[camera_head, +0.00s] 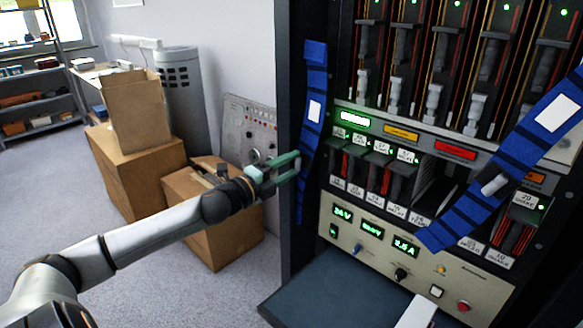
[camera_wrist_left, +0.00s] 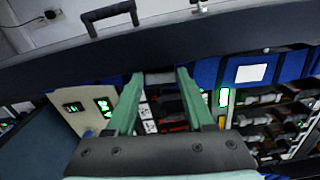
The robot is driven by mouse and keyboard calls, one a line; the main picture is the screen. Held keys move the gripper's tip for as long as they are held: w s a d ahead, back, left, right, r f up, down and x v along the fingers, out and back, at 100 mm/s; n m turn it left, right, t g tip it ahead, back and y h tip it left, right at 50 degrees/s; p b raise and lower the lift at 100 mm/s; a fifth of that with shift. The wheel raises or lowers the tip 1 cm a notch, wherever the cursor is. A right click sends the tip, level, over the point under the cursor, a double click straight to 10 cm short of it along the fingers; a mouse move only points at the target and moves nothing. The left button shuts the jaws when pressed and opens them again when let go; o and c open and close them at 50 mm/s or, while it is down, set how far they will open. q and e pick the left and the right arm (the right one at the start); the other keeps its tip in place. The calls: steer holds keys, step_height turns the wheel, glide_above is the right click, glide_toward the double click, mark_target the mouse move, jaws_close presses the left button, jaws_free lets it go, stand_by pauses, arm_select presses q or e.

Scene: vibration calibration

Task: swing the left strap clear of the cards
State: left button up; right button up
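The left strap (camera_head: 316,70) is a blue band with a white label. It hangs nearly upright along the rack's left edge, to the left of the cards (camera_head: 382,165). In the left wrist view the strap (camera_wrist_left: 207,72) runs across behind the fingers. My left gripper (camera_head: 297,164) is at the strap's middle, its green fingers apart. My right gripper is not in view.
A second blue strap (camera_head: 540,145) with a grey peg (camera_head: 495,185) slants across the rack's right side. A control panel (camera_head: 415,260) and a dark shelf (camera_head: 335,290) lie below the cards. Cardboard boxes (camera_head: 135,165) stand left of the rack.

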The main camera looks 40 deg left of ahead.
arm_select(q)
steer(key=o, duration=0.4)
steer(key=shift+s, duration=0.15)
steer(key=shift+s+f, duration=0.15)
steer(key=shift+s, duration=1.05)
steer(key=s+a+p, duration=0.1)
steer(key=s, duration=0.8)
steer(key=shift+s+p, duration=0.3)
steer(key=shift+s, duration=0.1)
